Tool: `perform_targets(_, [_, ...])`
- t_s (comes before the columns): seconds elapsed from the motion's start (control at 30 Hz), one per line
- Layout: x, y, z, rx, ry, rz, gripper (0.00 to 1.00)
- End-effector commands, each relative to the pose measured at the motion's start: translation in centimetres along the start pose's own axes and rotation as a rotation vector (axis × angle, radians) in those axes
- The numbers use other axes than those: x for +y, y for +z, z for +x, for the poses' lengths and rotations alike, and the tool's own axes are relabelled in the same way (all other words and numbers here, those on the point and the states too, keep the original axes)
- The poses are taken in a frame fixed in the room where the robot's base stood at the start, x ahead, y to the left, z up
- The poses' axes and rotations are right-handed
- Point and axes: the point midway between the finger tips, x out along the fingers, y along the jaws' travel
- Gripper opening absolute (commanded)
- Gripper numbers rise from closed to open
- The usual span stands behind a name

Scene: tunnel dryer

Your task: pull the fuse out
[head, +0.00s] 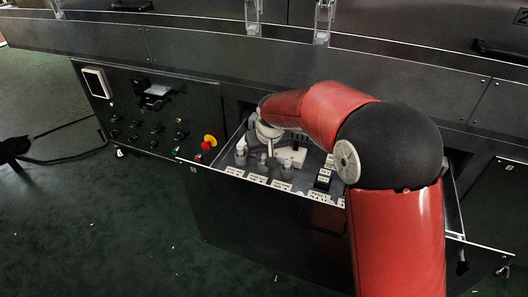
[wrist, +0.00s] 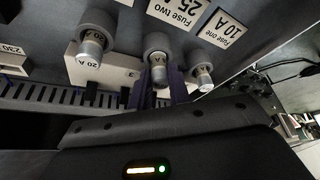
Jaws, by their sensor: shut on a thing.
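Three fuses with pale grey bodies stand in a row in the open drawer. In the wrist view the middle fuse (wrist: 158,58) is beside the "Fuse two" label (wrist: 180,10). My gripper (wrist: 160,86) has dark fingers on both sides of this fuse and is shut on it. Another fuse (wrist: 93,43) marked 20 A is to its left, and a third (wrist: 201,70) is to its right, below the "Fuse one 10 A" label (wrist: 228,29). In the head view my gripper (head: 264,148) is over the row, partly hidden; whether the held fuse is seated cannot be told.
The drawer (head: 230,171) stands out from the dark machine front. A white block (head: 292,156) and black switches (head: 322,180) are near the fuses. Left of it are a control panel with knobs and a red-yellow button (head: 209,142).

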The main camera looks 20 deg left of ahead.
Motion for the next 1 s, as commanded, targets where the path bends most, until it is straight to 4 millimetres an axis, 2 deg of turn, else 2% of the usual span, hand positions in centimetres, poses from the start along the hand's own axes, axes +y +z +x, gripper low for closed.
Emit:
perform_targets(0.57, [0.0,-0.1,-0.3,0.001,0.0,0.0,0.0])
perform_targets(1.0, [0.0,-0.8,-1.8,0.0,0.0,0.0,0.0])
